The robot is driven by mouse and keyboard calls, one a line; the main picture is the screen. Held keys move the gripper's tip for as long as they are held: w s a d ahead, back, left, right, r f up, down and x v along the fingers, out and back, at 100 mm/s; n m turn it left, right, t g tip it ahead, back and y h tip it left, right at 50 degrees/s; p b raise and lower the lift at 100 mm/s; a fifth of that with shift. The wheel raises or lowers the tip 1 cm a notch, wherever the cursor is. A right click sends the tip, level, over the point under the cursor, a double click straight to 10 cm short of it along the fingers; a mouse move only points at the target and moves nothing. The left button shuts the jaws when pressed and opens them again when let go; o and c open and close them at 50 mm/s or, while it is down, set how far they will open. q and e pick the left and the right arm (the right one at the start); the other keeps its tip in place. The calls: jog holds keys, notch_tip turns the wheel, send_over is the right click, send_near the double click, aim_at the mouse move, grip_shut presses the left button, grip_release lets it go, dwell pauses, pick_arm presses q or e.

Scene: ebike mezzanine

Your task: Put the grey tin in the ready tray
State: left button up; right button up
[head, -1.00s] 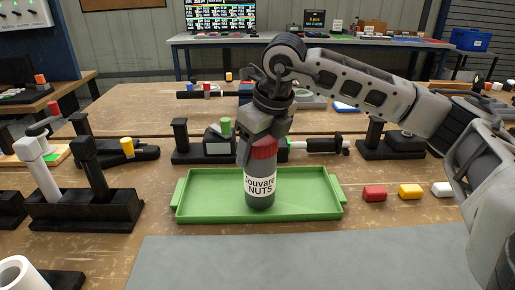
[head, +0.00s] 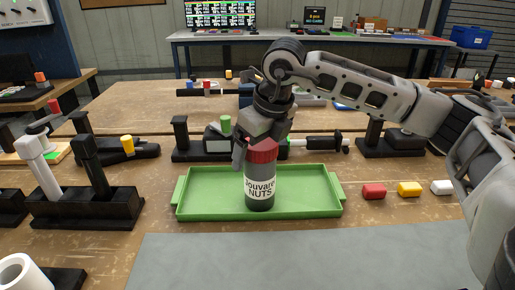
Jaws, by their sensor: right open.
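The grey tin (head: 260,190) has a red top and a white label reading "Jouvare NUTS". It stands upright inside the green tray (head: 207,207), a little right of the tray's middle. My right gripper (head: 257,150) is directly above the tin, pointing down, with its fingers around or just above the red top. The gripper is open, and the tin's top shows below it. My left gripper is not in view.
Red (head: 374,192), yellow (head: 410,190) and white (head: 442,188) blocks lie right of the tray. A black holder (head: 85,210) with upright handles stands to the left. Black fixtures (head: 205,150) stand behind the tray. The grey mat (head: 300,262) in front is clear.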

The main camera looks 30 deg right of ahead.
jog(key=v, duration=1.1)
jog(key=shift+s+r+b, duration=0.2)
jog(key=shift+r+b, duration=0.1)
jog(key=shift+r, duration=0.1)
